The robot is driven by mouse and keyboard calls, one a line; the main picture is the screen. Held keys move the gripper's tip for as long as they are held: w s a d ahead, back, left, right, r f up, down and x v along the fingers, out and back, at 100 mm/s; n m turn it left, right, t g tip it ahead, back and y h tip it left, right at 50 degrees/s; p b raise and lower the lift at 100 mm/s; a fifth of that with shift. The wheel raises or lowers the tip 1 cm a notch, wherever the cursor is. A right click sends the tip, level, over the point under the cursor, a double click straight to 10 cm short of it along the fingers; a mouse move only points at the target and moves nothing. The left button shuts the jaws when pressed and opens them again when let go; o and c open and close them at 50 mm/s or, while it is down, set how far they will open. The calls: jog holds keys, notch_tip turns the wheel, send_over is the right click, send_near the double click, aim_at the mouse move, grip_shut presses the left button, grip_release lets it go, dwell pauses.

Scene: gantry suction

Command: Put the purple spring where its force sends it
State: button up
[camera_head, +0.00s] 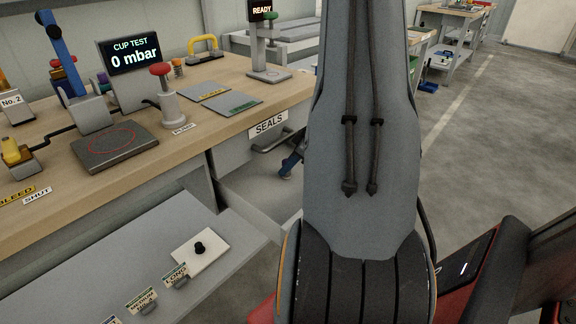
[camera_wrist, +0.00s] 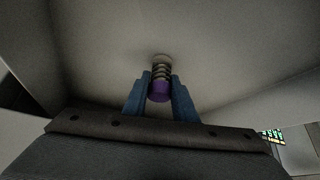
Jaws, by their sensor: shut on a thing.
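In the wrist view the purple spring (camera_wrist: 159,91) stands between the two blue fingers of my gripper (camera_wrist: 160,78), which is shut on it. Its purple end faces the camera and its dark coils point away, toward a pale grey surface. I cannot tell whether the far end touches that surface. My arm hides the rest, and the spring is not visible there.
The wooden bench (camera_head: 225,77) carries a "CUP TEST 0 mbar" display (camera_head: 130,57), a red-knobbed post (camera_head: 169,100) and a dark plate (camera_head: 115,146). A grey tray (camera_head: 135,257) at lower left holds a white plate (camera_head: 203,255) and cards, one reading LONG (camera_head: 176,274). Pale walls flank my gripper.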

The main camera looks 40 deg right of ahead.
jog(key=shift+f+b, duration=0.2)
jog(key=shift+b, duration=0.1)
jog(key=o, duration=1)
jog(key=shift+o, duration=0.2)
jog(key=shift+r, duration=0.15)
jog(key=shift+r+p, duration=0.15)
jog(key=shift+p, duration=0.25)
jog(key=v, duration=1.2)
jog(key=shift+d, duration=0.1)
